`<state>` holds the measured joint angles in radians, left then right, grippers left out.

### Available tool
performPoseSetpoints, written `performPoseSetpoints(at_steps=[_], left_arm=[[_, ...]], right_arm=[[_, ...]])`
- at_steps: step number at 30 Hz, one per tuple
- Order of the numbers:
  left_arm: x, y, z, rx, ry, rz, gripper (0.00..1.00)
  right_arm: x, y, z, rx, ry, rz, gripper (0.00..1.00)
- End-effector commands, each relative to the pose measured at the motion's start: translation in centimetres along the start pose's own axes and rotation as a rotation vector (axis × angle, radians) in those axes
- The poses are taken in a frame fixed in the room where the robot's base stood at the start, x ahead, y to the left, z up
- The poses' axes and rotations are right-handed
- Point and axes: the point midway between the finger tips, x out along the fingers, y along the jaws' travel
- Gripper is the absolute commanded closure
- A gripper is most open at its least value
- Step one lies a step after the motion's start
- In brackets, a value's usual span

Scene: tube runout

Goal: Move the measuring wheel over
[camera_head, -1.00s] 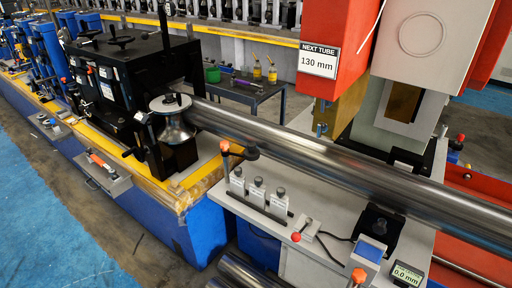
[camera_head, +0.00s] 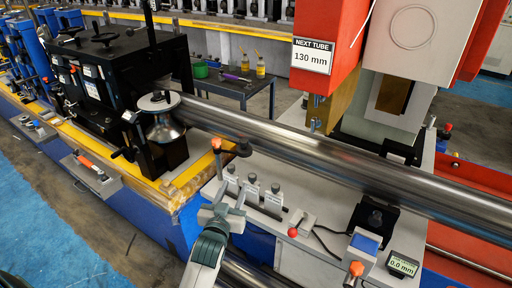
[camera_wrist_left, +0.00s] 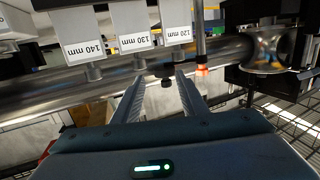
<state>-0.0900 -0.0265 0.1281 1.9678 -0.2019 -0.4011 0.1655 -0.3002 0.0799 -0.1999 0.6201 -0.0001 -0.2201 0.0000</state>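A thin arm with an orange-capped post (camera_head: 217,145) and a small black round part (camera_head: 244,148) lies beside the long steel tube (camera_head: 300,143); this looks like the measuring wheel, but I cannot be sure. In the left wrist view the black round part (camera_wrist_left: 167,80) shows beyond the fingertips, with the post (camera_wrist_left: 201,60) to its right. My left gripper (camera_head: 230,199) is open and empty, in front of the labelled blocks and short of the black part. Its fingers (camera_wrist_left: 160,90) also show apart in the wrist view. My right gripper is not in view.
Blocks marked 140, 130 (camera_wrist_left: 134,42) and 120 mm stand close to my left fingers. A readout (camera_head: 403,265) shows 0.0 mm; a sign (camera_head: 312,56) reads NEXT TUBE 130 mm. A grooved roller (camera_head: 163,128) sits at the tube's left end. An orange knob (camera_head: 356,268) stands in front.

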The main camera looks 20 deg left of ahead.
Motion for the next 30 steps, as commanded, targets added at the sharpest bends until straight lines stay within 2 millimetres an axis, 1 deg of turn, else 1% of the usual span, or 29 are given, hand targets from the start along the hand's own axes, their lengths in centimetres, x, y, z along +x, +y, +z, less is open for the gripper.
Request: performPoseSetpoints(at_steps=[1, 3, 6, 16, 20, 26, 30], left_arm=[[-0.2, -0.5, -2.1, -0.006, 0.034, -0.011, 0.61], [-0.5, -0.9, -4.0, -0.011, 0.066, -0.023, 0.61], [-0.7, -1.3, -5.3, -0.014, 0.088, -0.031, 0.61], [-0.7, -1.3, -5.5, -0.014, 0.091, -0.032, 0.61], [-0.4, -1.3, -5.5, -0.014, 0.09, -0.031, 0.61], [1.1, -1.4, -5.8, -0.014, 0.091, -0.031, 0.61], [3.0, -1.4, -6.0, -0.015, 0.09, -0.031, 0.61]], right_arm=[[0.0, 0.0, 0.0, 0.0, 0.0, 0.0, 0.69], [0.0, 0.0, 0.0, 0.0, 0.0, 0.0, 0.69], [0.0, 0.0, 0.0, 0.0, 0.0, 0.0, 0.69], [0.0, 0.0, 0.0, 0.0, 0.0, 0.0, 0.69], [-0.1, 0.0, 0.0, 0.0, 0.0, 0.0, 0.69], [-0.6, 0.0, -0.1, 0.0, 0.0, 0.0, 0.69], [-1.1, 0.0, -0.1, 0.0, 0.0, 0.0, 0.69]])
